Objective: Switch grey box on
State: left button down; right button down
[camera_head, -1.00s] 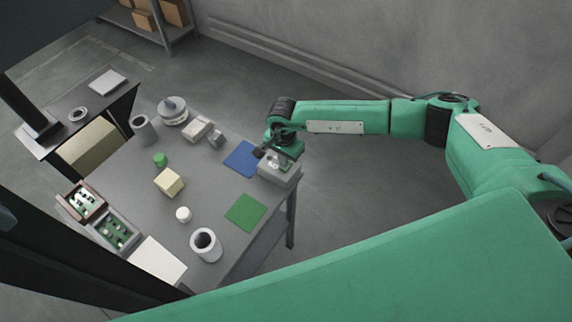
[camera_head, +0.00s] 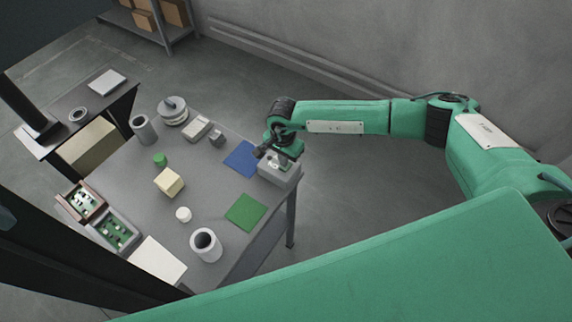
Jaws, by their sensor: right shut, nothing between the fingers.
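The grey box (camera_head: 281,175) sits at the right edge of the table, beside the blue mat. A small pale green part shows on its top, but its switch is too small to make out. My right gripper (camera_head: 282,162) is shut and empty, pointing down at the top of the grey box. It hides part of the box top, and I cannot tell whether it touches. My left gripper does not show.
The grey table (camera_head: 205,188) holds a blue mat (camera_head: 240,159), a green mat (camera_head: 246,212), a pale yellow block (camera_head: 169,182), a white cup (camera_head: 205,245), a grey cylinder (camera_head: 144,129) and two trays at the left. The table's middle is clear.

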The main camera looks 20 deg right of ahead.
jog(key=shift+f+b, duration=0.85)
jog(key=shift+f, duration=0.05)
jog(key=shift+r, duration=0.1)
dwell(0.3)
jog(key=shift+r+p, duration=0.35)
jog(key=shift+r, duration=0.25)
jog(key=shift+r+p, duration=1)
jog(key=shift+r, duration=1.85)
